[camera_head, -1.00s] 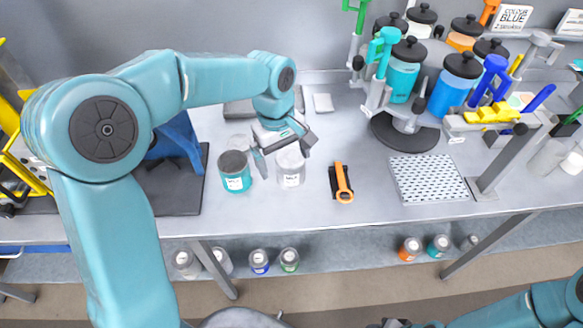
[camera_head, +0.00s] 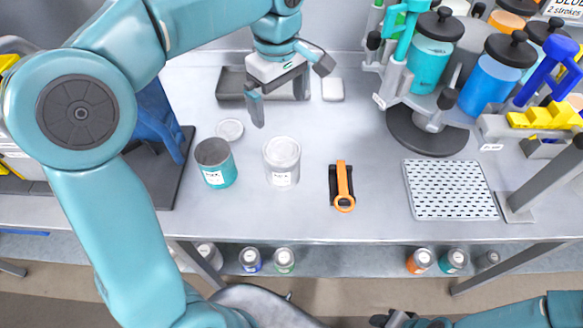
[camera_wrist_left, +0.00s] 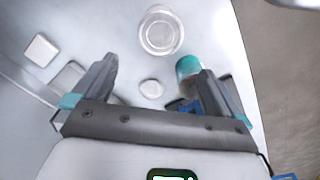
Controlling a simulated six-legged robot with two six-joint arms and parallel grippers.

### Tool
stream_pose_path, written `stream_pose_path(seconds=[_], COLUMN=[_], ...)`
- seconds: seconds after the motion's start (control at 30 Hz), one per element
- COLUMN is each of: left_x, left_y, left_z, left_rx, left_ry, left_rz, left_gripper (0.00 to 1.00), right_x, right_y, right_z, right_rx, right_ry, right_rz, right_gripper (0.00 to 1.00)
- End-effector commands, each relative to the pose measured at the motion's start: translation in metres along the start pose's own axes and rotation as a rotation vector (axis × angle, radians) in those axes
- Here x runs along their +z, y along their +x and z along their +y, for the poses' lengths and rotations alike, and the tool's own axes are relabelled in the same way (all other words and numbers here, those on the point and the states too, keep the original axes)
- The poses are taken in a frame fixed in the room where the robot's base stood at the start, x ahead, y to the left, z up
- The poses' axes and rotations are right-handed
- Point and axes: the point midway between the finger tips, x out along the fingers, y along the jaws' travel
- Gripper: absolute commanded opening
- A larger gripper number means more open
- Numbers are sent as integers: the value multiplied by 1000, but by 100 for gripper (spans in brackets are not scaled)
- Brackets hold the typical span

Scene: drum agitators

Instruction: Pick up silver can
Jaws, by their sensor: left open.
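The silver can (camera_head: 282,160) stands upright on the bench, right of the teal can (camera_head: 215,163). It also shows in the left wrist view (camera_wrist_left: 160,32), at the top middle. My left gripper (camera_head: 290,92) is open and empty above and behind the silver can, apart from it. In the left wrist view my left gripper's fingers (camera_wrist_left: 157,72) are spread wide, and the silver can lies beyond the tips. The teal can (camera_wrist_left: 189,66) shows partly behind the right finger. Part of my right arm shows at the bottom right of the head view; its jaws cannot be made out.
A round lid (camera_head: 229,130) lies behind the two cans. An orange-and-black tool (camera_head: 342,186) lies to the right, then a perforated plate (camera_head: 449,188). A grey tray (camera_head: 232,84) is at the back. A round rack of jars (camera_head: 432,140) stands at the back right.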

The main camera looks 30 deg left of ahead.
Motion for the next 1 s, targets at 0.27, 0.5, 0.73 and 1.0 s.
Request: stream_pose_path(seconds=[0.27,0.5,0.73,1.0], left_x=[2,3,4,10], left_y=[44,97,119,158], left_z=[-9,-12,-9,-7], left_rx=[-5,-4,-1,-5], left_ry=[-2,-1,-1,1], left_rz=[-1,-1,0,-1], left_gripper=[100,100,100,100], right_x=[0,0,0,0], right_y=[8,8,8,-1], right_z=[3,3,2,0], right_rx=[0,0,0,0], right_ry=[-1,-1,-1,-1], right_rz=[0,0,0,0], right_gripper=[43,43,43,43])
